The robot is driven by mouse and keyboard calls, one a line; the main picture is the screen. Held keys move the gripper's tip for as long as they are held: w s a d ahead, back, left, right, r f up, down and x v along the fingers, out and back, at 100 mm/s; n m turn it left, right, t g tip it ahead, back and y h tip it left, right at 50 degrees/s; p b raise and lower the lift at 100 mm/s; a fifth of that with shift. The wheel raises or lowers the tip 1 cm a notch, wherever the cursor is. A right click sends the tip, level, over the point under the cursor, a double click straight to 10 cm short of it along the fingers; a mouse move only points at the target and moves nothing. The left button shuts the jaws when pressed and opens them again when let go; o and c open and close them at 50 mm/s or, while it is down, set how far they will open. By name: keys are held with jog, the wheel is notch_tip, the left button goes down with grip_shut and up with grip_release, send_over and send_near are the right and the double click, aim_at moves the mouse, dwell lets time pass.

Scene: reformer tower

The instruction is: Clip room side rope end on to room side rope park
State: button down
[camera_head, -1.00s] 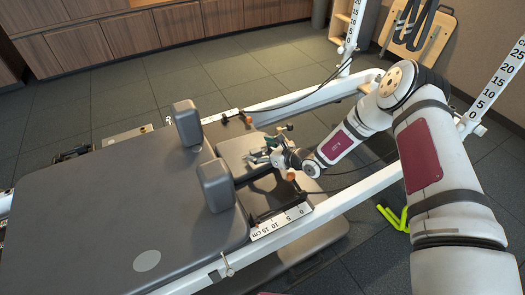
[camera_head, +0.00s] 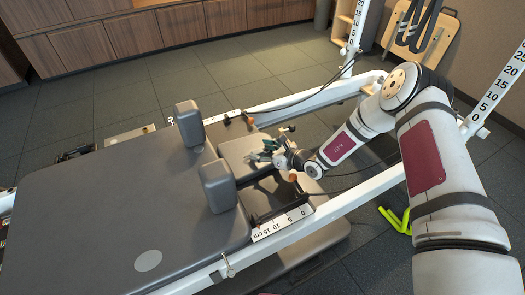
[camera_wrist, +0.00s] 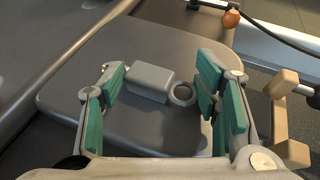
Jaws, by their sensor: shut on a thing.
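My gripper (camera_head: 262,157) is over the grey headrest pad near the end of the carriage. In the wrist view its teal-padded fingers (camera_wrist: 160,85) stand wide apart, with a grey block with a ring (camera_wrist: 150,80) between them. I cannot tell whether this block is the rope end. A second orange end with a black rope (camera_head: 248,119) is at the far rail. I cannot make out the rope park for certain.
Two upright grey shoulder blocks (camera_head: 189,124) stand on the carriage beside my gripper. White rails (camera_head: 340,208) run along both sides, and scaled white posts (camera_head: 355,28) rise at the frame's end. Open dark floor (camera_head: 200,70) lies beyond the far rail.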

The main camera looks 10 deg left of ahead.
jog(key=shift+r, duration=0.15)
jog(key=shift+r+p, duration=1.85)
jog(key=shift+r, duration=0.55)
notch_tip(320, 180, up, 14)
jog(key=p, duration=0.9)
notch_tip(320, 180, up, 11)
jog(key=p, duration=0.6)
send_over(263, 152)
jog(key=shift+a, duration=0.1)
dwell(0.5)
